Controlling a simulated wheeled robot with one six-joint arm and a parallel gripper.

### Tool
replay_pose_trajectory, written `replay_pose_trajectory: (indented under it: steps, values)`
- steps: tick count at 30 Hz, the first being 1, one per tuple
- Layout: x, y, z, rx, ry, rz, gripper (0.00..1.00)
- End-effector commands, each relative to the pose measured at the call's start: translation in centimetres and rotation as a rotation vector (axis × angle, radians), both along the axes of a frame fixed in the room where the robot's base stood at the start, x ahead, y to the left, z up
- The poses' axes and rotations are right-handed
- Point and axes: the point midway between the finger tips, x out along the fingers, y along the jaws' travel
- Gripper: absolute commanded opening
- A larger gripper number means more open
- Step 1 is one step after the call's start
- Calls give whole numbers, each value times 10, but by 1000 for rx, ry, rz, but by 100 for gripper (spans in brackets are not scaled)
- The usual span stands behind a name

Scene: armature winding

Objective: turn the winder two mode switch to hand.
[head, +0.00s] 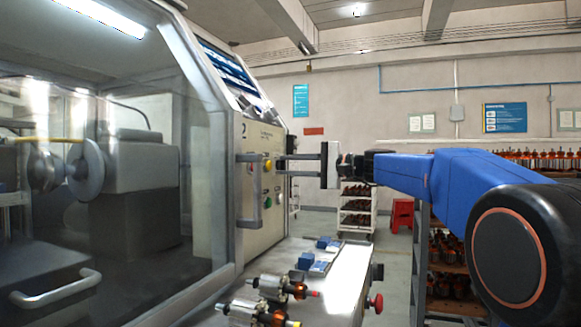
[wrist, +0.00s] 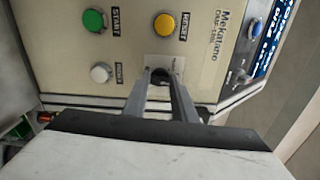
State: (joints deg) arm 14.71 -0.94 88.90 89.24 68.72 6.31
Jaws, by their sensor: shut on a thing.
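Winder two (head: 262,150) is the machine with a "2" on its panel, on the left in the head view. Its control panel (wrist: 75,45) fills much of the wrist view. The mode switch (wrist: 160,74) is a small black knob on a pale plate, below the yellow RESET button in the wrist view. My gripper (wrist: 163,84) is shut on the knob, one finger on each side. In the head view my gripper (head: 289,163) reaches left to the panel. The fingers hide part of the plate, and the knob's setting cannot be read.
A green START button (wrist: 94,20), a yellow RESET button (wrist: 164,25) and a white button (wrist: 100,73) are close to the fingers. A grey door handle (head: 250,200) stands out beside the panel. Armatures (head: 278,288) lie on the bench (head: 345,270) below my arm.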

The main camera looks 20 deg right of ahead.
Motion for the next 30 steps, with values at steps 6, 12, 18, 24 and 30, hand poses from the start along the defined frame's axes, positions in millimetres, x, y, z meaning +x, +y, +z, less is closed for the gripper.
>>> replay_pose_trajectory:
  steps: [6, 12, 18, 24, 30]
  values:
    - [0, 0, -1, -120, -162, 1, 2]
    - [0, 0, -2, -232, -316, 1, 2]
    - [0, 0, -2, -336, -459, 1, 2]
    - [0, 0, -2, -419, -574, 2, 2]
    - [0, 0, -3, -477, -652, 2, 2]
